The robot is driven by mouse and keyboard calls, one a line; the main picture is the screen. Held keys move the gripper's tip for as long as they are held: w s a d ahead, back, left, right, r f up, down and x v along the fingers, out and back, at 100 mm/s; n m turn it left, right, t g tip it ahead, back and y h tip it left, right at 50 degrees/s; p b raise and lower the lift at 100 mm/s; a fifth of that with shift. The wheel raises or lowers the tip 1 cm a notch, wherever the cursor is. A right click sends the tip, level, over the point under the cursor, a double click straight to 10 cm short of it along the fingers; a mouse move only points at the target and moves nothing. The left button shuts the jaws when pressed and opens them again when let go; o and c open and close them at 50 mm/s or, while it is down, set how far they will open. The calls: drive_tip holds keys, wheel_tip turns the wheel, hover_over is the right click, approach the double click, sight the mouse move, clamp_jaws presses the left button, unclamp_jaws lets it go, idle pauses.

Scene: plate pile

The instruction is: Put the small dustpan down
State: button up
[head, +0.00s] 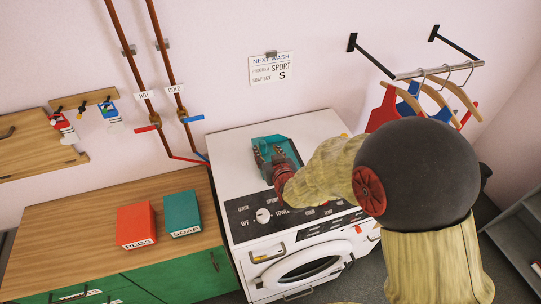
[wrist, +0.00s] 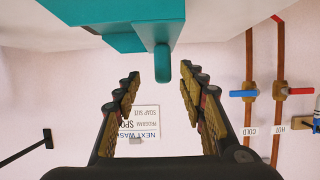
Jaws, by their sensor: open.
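The small teal dustpan (head: 267,143) is at the white washing machine's top (head: 318,128), toward the back; I cannot tell whether it fully rests there. In the wrist view the dustpan (wrist: 125,14) fills the upper middle, with its short handle (wrist: 162,62) pointing toward me. My gripper (wrist: 160,82) is open, its two fingers apart on either side of the handle's end, with visible gaps on both sides. In the head view my wrist and gripper partly cover the dustpan's near side.
The washer's control panel (head: 300,208) is in front, under my arm. A red pegs box (head: 136,225) and a teal soap box (head: 182,212) stand on the wooden counter (head: 75,232) at left. Pipes with valves run down the wall. Hangers with clothes (head: 437,98) hang at right.

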sight(263, 146)
drive_tip(key=shift+a+r+x, duration=0.1)
drive_tip(key=shift+r+x, duration=0.05)
drive_tip(key=shift+x, duration=1.15)
drive_tip(key=shift+a+r+x, duration=0.15)
drive_tip(key=shift+x, duration=1.15)
drive_tip(key=shift+c, duration=1.2)
drive_tip(key=c, duration=0.7)
clamp_jaws()
